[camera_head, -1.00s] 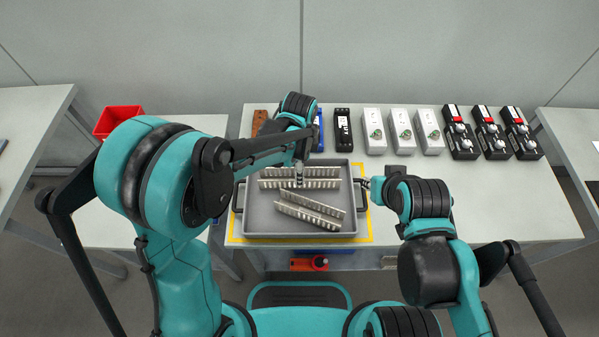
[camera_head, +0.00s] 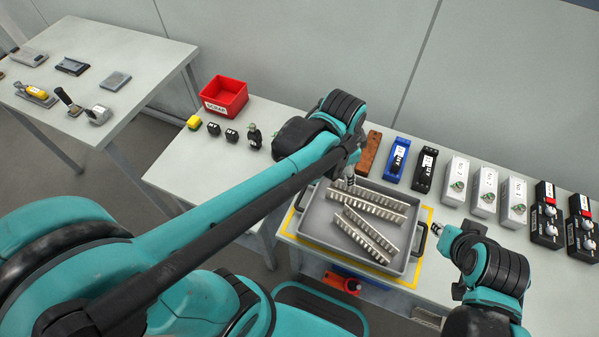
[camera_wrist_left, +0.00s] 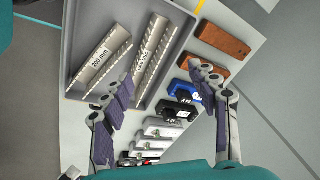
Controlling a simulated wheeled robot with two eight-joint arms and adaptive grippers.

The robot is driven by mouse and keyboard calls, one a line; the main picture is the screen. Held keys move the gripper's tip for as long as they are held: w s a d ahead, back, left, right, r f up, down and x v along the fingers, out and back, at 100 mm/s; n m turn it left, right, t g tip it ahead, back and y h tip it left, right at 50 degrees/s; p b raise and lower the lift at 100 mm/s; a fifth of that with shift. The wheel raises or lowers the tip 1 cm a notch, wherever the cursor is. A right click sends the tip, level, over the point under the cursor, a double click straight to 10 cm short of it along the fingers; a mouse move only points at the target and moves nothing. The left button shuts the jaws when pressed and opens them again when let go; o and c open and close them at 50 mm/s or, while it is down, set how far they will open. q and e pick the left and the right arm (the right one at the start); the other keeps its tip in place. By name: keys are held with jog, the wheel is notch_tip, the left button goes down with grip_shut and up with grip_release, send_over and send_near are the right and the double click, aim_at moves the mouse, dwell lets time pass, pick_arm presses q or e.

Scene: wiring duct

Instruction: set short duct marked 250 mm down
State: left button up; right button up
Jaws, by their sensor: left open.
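Two pale slotted ducts lie in a grey tray (camera_head: 318,232). The back duct (camera_head: 378,205) lies along the tray's back side; it also shows in the left wrist view (camera_wrist_left: 152,55), with no readable length mark. The front duct (camera_head: 366,237) lies slanted and reads "200 mm" in the left wrist view (camera_wrist_left: 101,58). My left gripper (camera_head: 349,180) is above the tray's back left part, near the back duct's left end. In the left wrist view its fingers (camera_wrist_left: 165,97) are spread with nothing between them. My right gripper (camera_head: 437,228) is beside the tray's right handle; its fingers are too small to judge.
Behind the tray stand a brown block (camera_head: 369,153), a blue device (camera_head: 396,160), a black device (camera_head: 425,169) and several white and black boxes. A red bin (camera_head: 224,96) and small parts are on the left. A yellow border (camera_head: 427,262) surrounds the tray.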

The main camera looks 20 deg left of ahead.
pick_arm(q)
jog(key=s+a+r+n+t, duration=0.1)
jog(key=s+a+n+t, duration=0.3)
jog(key=s+a+n, duration=0.4)
jog(key=shift+a+r+n+y, duration=0.3)
jog(key=shift+a+r+n, duration=0.15)
jog(key=shift+n, duration=0.75)
jog(key=shift+f, duration=0.1)
jog(key=shift+f+b, duration=0.45)
